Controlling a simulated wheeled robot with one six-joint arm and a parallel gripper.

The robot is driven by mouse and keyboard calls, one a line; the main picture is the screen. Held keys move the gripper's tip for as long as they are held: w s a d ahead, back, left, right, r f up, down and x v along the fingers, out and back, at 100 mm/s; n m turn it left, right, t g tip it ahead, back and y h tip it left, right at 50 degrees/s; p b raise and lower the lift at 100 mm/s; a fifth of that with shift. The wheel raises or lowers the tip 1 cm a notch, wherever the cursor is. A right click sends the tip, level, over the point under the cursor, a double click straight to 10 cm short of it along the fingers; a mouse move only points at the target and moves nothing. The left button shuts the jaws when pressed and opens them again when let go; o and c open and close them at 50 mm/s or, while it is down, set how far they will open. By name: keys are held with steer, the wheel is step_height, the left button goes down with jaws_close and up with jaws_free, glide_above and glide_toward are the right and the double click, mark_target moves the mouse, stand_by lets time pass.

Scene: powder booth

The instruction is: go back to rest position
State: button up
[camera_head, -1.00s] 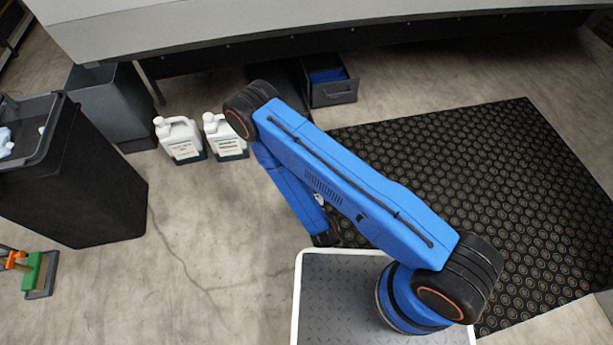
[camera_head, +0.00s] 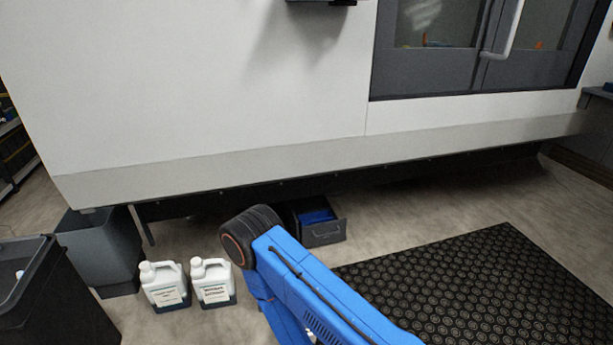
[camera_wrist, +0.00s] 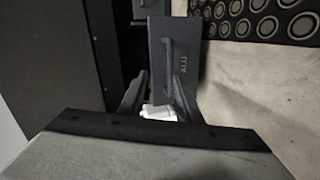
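My gripper (camera_wrist: 160,82) shows in the wrist view as two dark fingers with a gap between them. Nothing is seen clasped at the tips. A small white patch (camera_wrist: 158,112) shows between the fingers lower down; I cannot tell what it is. Beyond the fingers is the grey drawer front (camera_wrist: 168,45) with a handle and the marking ALU. In the head view only my blue arm shows, folded low at the bottom middle, and the gripper is hidden.
Two white jugs (camera_head: 165,285) (camera_head: 213,282) stand on the floor left of my arm. A grey drawer (camera_head: 322,233) with blue inside stands open under the white machine (camera_head: 220,90). A black bin (camera_head: 55,300) is at lower left; a black mat (camera_head: 490,290) lies right.

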steer(key=w+d+r+m+g+h, duration=0.1)
steer(key=w+r+m+g, duration=0.1)
steer(key=w+r+m, duration=0.45)
steer(key=w+d+r+m+g, duration=0.1)
steer(key=w+r, duration=0.3)
steer(key=r, duration=0.6)
steer(key=s+d+r+m+g, duration=0.1)
steer(key=d+r+m, duration=0.1)
steer(key=d+r, duration=0.5)
steer(key=s+d+r+m+g, duration=0.2)
steer(key=r, duration=0.9)
steer(key=s+d+r+m+g, duration=0.2)
steer(key=s+d+r+m, duration=0.1)
steer(key=s+d+r, duration=0.9)
steer(key=s+d+r+m, duration=0.1)
steer(key=s+d+r, duration=0.1)
steer(key=s, duration=0.5)
steer(key=s+d+r+m+g+h, duration=0.1)
steer(key=s+d+r, duration=0.2)
steer(key=s, duration=0.4)
steer(key=s+d+r+m+h, duration=0.1)
steer(key=s+d+r+m, duration=0.1)
steer(key=s, duration=0.4)
steer(key=shift+s+d+r+g, duration=0.15)
steer(key=shift+s+d+g, duration=0.2)
steer(key=shift+d, duration=0.5)
steer(key=shift+w, duration=0.1)
